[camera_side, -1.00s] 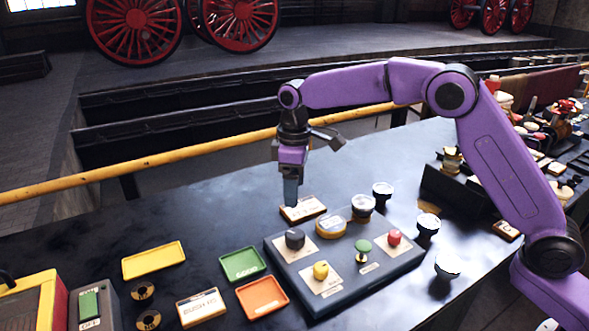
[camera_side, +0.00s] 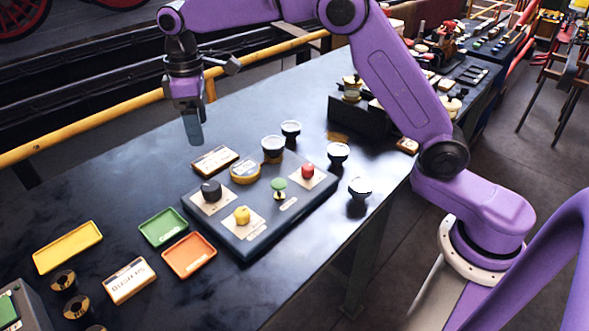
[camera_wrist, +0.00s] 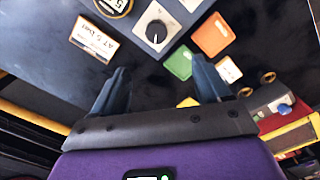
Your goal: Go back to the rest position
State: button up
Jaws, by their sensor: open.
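My gripper (camera_side: 193,128) hangs pointing down above the far side of the dark bench, just left of a white label card (camera_side: 215,160). In the wrist view my gripper (camera_wrist: 163,90) has its two blue-grey fingers spread apart with nothing between them. The purple arm reaches across from its base at the right. The black knob also shows in the wrist view (camera_wrist: 157,32).
A yellow tray (camera_side: 68,248), a green tray (camera_side: 163,228) and an orange tray (camera_side: 189,255) lie at the left. Dark round-topped pieces, one of them (camera_side: 338,153), stand right of the board. A yellow rail (camera_side: 110,115) runs behind the bench. The bench between tray and rail is clear.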

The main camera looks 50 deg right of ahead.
jog(key=s+d+f, duration=0.1)
jog(key=s+d, duration=0.4)
jog(key=s, duration=0.7)
jog(key=s+d+f+n, duration=0.1)
jog(key=s+d, duration=0.5)
jog(key=s, duration=0.7)
jog(key=s+d+f+n, duration=0.1)
jog(key=s+d, duration=0.4)
jog(key=s, duration=0.7)
jog(key=shift+s+d+f, duration=0.15)
jog(key=shift+d+f, duration=0.1)
jog(key=shift+f, duration=0.4)
dwell(1.2)
